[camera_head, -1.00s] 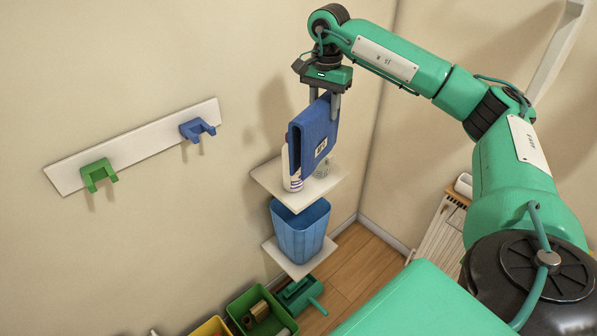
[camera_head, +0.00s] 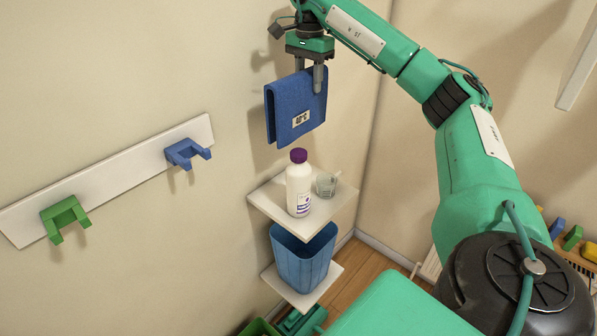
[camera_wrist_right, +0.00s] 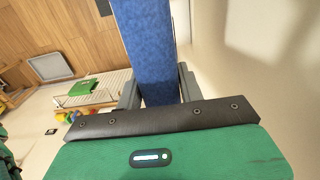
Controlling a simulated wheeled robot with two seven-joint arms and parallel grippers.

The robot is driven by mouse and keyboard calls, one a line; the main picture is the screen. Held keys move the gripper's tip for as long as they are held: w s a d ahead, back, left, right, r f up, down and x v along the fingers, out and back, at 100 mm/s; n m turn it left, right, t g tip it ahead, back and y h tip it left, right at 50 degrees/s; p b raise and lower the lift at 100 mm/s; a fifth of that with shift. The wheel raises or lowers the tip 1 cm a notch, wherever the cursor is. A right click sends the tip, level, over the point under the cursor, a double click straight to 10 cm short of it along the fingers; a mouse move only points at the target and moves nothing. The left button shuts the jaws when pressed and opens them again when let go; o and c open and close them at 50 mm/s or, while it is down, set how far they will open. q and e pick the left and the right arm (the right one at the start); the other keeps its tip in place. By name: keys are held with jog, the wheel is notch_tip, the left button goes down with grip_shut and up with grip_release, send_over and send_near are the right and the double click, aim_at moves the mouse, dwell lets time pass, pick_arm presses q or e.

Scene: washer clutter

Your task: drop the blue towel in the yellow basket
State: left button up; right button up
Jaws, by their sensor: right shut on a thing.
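The blue towel (camera_head: 297,110) is folded, with a small white label on its front. My right gripper (camera_head: 309,77) is shut on its top edge and holds it in the air above the upper shelf, near the wall. In the right wrist view the towel (camera_wrist_right: 147,50) lies between the two fingers of my right gripper (camera_wrist_right: 158,85). The yellow basket is out of the head view now. My left gripper does not show.
The upper white shelf (camera_head: 265,203) bears a white bottle with a purple cap (camera_head: 299,185) and a small clear cup (camera_head: 326,185). A blue bin (camera_head: 303,262) stands on the lower shelf. Green (camera_head: 65,217) and blue (camera_head: 187,153) hooks stick out from a wall rail. A green container (camera_head: 259,328) shows at the bottom edge.

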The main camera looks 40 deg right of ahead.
aim_at(307, 132)
jog(key=shift+w+f, duration=0.25)
jog(key=shift+f, duration=0.25)
notch_tip(307, 132, down, 2)
jog(key=shift+w+f+b, duration=0.1)
jog(key=shift+f+b, duration=0.15)
jog(key=shift+b, duration=0.3)
notch_tip(307, 132, down, 12)
jog(key=shift+f+p, duration=0.15)
jog(key=shift+p, duration=0.95)
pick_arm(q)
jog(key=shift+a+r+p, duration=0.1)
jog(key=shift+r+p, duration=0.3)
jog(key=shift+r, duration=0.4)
pick_arm(e)
notch_tip(307, 132, down, 5)
jog(key=shift+r, duration=0.1)
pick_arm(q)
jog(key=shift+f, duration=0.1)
pick_arm(e)
jog(key=o, duration=1)
